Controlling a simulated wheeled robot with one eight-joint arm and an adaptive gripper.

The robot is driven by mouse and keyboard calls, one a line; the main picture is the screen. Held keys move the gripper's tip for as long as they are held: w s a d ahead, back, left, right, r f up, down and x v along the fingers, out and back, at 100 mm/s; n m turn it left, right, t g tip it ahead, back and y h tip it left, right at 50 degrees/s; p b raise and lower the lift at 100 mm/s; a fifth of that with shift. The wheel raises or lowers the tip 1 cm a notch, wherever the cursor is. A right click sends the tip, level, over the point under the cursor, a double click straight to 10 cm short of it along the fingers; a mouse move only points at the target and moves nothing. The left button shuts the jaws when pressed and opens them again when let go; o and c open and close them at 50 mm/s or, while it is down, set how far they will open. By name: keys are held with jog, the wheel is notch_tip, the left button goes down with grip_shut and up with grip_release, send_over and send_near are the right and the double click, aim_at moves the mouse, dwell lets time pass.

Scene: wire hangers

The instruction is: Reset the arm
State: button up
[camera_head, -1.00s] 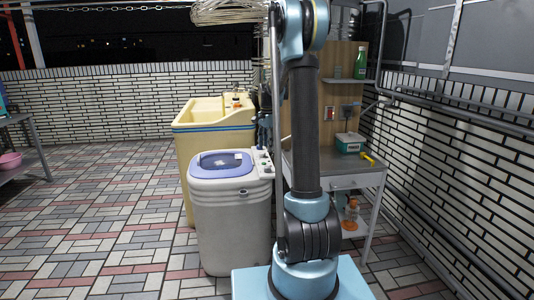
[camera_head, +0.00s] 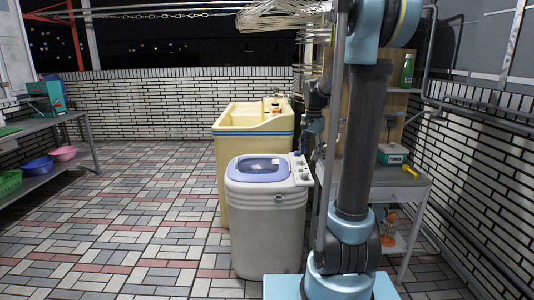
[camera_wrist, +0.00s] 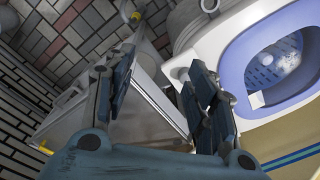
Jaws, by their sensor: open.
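My arm stands upright right of centre in the head view. My gripper (camera_head: 313,132) hangs at its far side, pointing down above the right rear of the white washing machine (camera_head: 267,235). In the wrist view my gripper (camera_wrist: 160,85) has its two dark blue fingers spread apart, with nothing between them. The machine's blue-rimmed lid window (camera_wrist: 270,68) lies right of the fingers in that view. A bundle of wire hangers (camera_head: 295,17) is at the top of the head view, partly hidden by my arm.
A yellow sink (camera_head: 230,150) stands behind the washing machine. A metal side table (camera_head: 400,188) with a green-and-white box (camera_head: 391,154) is close on the right, against the brick wall. A shelf with basins (camera_head: 62,153) stands at the left. The tiled floor between is clear.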

jog(key=s+f+n, duration=0.3)
jog(key=s, duration=0.7)
jog(key=s+f+n+t, duration=0.1)
jog(key=s+f+n, duration=0.2)
jog(key=s, duration=0.8)
jog(key=s+f+n, duration=0.3)
jog(key=s+f, duration=0.2)
jog(key=s, duration=0.6)
jog(key=shift+s+n+t, duration=0.15)
jog(key=shift+n+t, duration=0.15)
jog(key=shift+n, duration=0.1)
jog(key=shift+w+f, duration=0.15)
jog(key=shift+w, duration=0.35)
